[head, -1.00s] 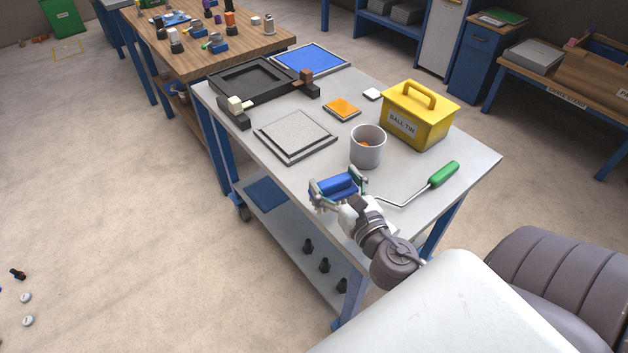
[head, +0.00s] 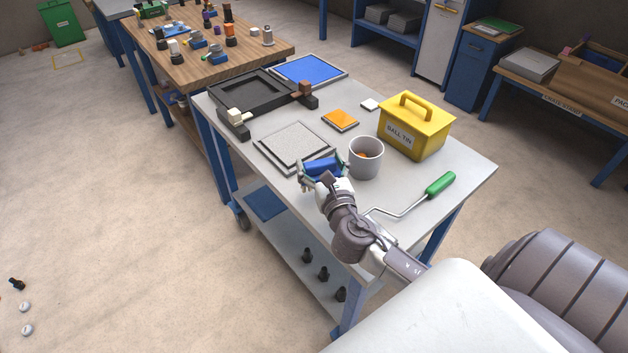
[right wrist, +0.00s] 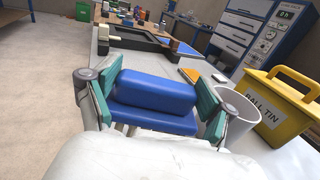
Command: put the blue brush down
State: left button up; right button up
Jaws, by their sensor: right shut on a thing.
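The blue brush (head: 322,167) is a blue block-shaped thing held between the fingers of my right gripper (head: 322,172). In the right wrist view the brush (right wrist: 155,92) lies crosswise between the two green finger pads, and the right gripper (right wrist: 155,105) is shut on it. I cannot tell whether the brush touches the table. My left gripper is not in view.
The grey cup (head: 366,158) stands close to the right of the brush. The grey square plate (head: 294,146), an orange pad (head: 340,120), a yellow ball tin (head: 416,128) and a green-handled tool (head: 440,186) are also on the table. A black tray (head: 252,92) is farther back.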

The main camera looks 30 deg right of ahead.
jog(key=shift+w+a+f, duration=0.25)
jog(key=shift+a+f, duration=0.25)
jog(key=shift+a, duration=0.15)
jog(key=shift+f+b, duration=0.7)
jog(key=shift+f, duration=1.25)
jog(key=shift+f, duration=0.15)
jog(key=o, duration=1.1)
jog(key=shift+c, duration=0.2)
jog(key=b+v, duration=0.2)
jog(key=v, duration=1)
jog(key=shift+r, duration=0.25)
